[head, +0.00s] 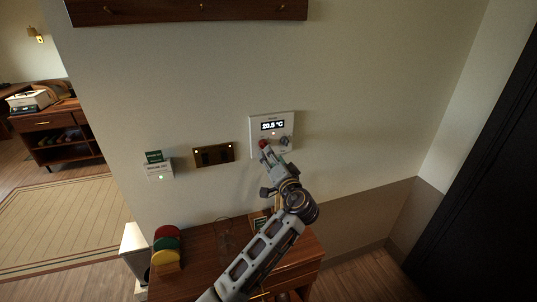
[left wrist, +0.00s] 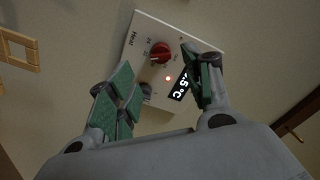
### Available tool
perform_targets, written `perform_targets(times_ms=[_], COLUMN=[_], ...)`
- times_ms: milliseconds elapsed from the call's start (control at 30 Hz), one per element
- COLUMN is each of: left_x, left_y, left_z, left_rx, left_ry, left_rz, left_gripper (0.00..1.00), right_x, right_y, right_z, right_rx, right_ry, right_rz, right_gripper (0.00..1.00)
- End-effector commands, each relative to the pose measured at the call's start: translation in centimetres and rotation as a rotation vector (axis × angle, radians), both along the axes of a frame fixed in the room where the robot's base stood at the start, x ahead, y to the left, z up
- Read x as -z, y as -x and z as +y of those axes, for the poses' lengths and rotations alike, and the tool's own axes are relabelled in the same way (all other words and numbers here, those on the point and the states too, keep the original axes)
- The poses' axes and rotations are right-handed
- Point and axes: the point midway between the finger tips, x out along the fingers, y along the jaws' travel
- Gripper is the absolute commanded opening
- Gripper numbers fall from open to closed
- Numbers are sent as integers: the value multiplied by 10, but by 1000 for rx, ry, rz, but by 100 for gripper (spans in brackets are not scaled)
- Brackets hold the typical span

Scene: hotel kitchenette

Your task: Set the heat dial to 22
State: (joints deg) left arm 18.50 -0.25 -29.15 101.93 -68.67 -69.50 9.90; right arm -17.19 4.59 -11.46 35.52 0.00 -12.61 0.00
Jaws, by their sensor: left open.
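The white thermostat panel (head: 287,120) is on the wall, and its display (head: 272,126) appears to read 20.5 °C. The red heat dial (head: 263,143) is at its lower left, with a grey knob (head: 285,141) to the right. My left gripper (head: 273,158) is just in front of the panel's lower part. In the left wrist view, the red dial (left wrist: 160,52) shows beside the "Heat" label, between the open fingertips of my left gripper (left wrist: 158,60). Contact with the dial cannot be told. The right finger covers part of the display. My right gripper is not in view.
The wall right of the panel is clear.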

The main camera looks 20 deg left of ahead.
Motion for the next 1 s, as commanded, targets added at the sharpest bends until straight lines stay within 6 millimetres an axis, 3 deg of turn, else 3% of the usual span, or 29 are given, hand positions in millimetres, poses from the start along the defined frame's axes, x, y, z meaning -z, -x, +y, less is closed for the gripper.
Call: perform_targets(times_ms=[333,1000], left_x=[0,0], left_y=[31,34], left_z=[-21,-23], left_rx=[1,1], left_ry=[0,0], left_rz=[1,1], left_gripper=[50,50], right_x=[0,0], right_y=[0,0], right_z=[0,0], right_rx=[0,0], right_ry=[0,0], right_rz=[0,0], right_gripper=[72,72])
